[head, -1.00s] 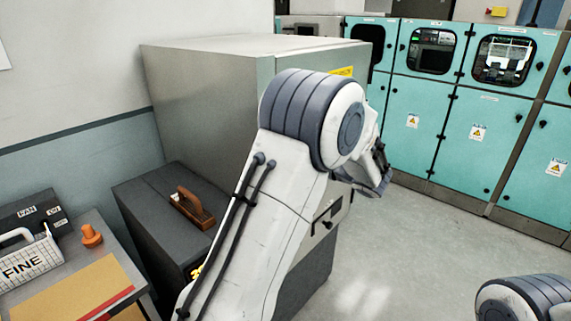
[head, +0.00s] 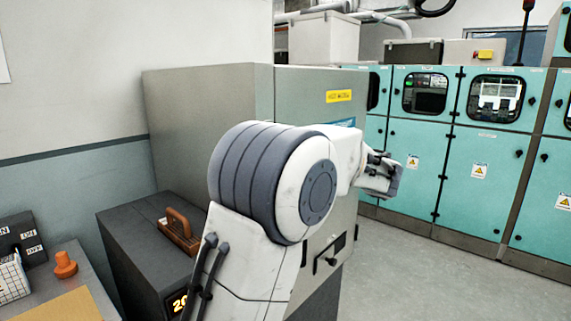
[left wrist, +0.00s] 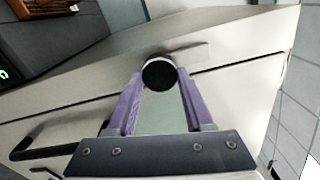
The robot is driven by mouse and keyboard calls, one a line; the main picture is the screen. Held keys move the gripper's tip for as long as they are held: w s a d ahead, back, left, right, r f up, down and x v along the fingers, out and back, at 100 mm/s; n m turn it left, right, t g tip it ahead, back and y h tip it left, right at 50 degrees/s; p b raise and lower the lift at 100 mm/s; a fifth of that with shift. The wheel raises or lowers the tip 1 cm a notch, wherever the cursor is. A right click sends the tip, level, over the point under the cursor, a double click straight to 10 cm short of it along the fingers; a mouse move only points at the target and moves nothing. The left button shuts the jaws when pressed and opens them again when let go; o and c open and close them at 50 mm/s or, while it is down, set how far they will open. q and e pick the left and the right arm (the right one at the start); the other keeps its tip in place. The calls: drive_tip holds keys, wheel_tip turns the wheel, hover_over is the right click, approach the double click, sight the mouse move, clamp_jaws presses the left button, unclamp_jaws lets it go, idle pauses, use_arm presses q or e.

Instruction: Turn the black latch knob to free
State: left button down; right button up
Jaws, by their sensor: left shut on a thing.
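The black latch knob (left wrist: 158,74) is a round black disc on a pale collar on the grey metal cabinet's face. In the left wrist view, my left gripper (left wrist: 161,82) has its two purple fingers on either side of the knob, shut on it. In the head view, my left gripper (head: 380,176) is at the cabinet's front right, partly hidden by my arm; the knob cannot be made out there. Which way the knob is turned cannot be told, as its face is plain black. My right gripper is not in view.
The grey cabinet (head: 205,115) stands against the wall. A black handle (left wrist: 45,149) is on its face. Teal cabinets (head: 475,185) line the back; floor between is open.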

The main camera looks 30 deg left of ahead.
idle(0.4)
use_arm(q)
drive_tip(key=shift+c, duration=1.5)
unclamp_jaws()
drive_tip(key=shift+d, duration=0.15)
drive_tip(key=s+d+b, duration=0.1)
drive_tip(key=d, duration=0.9)
drive_tip(key=shift+s, duration=0.35)
drive_tip(key=s+d+f+m+h+p, duration=0.2)
drive_tip(key=s+d+f+h, duration=0.3)
drive_tip(key=s+f, duration=0.15)
drive_tip(key=s+d+f+m+h+p, duration=0.2)
drive_tip(key=s+d+f+h, duration=0.2)
drive_tip(key=s+f+h, duration=0.3)
drive_tip(key=s+d+f+g+h+p, duration=0.1)
drive_tip(key=s+d+f+h, duration=0.2)
drive_tip(key=s, duration=0.4)
drive_tip(key=s+d+f+g+h+p, duration=0.1)
drive_tip(key=s+d+f+h+p, duration=0.1)
drive_tip(key=s+d+f, duration=0.3)
drive_tip(key=s+d+h, duration=0.1)
drive_tip(key=s+d, duration=0.2)
drive_tip(key=shift+s+d+n+g+h, duration=0.15)
drive_tip(key=shift+s+n+g+h, duration=0.15)
drive_tip(key=shift+n+g+h, duration=0.1)
